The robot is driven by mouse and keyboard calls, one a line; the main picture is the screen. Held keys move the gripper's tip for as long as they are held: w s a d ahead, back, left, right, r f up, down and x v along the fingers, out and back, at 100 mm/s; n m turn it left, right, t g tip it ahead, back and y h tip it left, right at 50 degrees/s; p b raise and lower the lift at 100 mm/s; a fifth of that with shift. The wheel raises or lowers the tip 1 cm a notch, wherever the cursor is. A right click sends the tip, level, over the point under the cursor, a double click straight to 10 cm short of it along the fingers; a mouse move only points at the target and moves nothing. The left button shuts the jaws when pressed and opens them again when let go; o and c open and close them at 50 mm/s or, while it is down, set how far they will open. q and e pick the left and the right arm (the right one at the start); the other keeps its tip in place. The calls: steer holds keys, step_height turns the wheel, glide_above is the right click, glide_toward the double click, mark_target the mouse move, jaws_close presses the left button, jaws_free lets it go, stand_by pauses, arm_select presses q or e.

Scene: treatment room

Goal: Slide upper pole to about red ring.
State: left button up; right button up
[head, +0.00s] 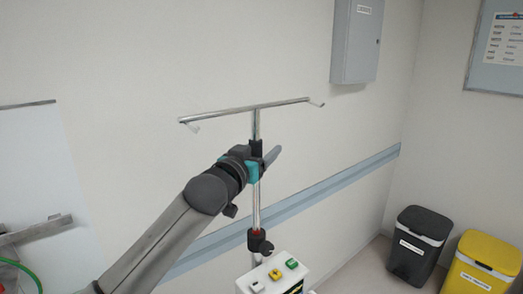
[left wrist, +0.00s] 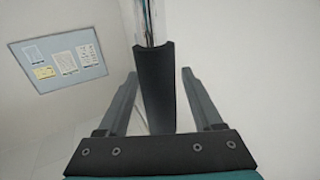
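The upper pole (head: 256,126) is a chrome rod standing upright, topped by a crossbar (head: 245,109) with a hook at each end. A black grip sleeve (head: 257,147) surrounds it below the crossbar; the sleeve also shows in the left wrist view (left wrist: 156,90). My left gripper (head: 268,158) is at the sleeve; in the wrist view its two fingers (left wrist: 158,95) stand open on either side, with gaps beside the sleeve. Lower on the pole, a small reddish band (head: 257,232), perhaps the red ring, shows just above a black clamp (head: 258,246). My right gripper is not in view.
A white box with coloured buttons (head: 272,276) sits at the pole's foot. A wall rail (head: 340,181) runs behind the pole. A grey cabinet (head: 355,42) hangs at upper right. Black (head: 418,245) and yellow (head: 484,264) bins stand at lower right.

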arm_select(q)
steer(key=shift+s+f, duration=0.1)
steer(key=b+v, duration=0.2)
steer(key=v, duration=1.3)
steer(key=shift+a, duration=0.1)
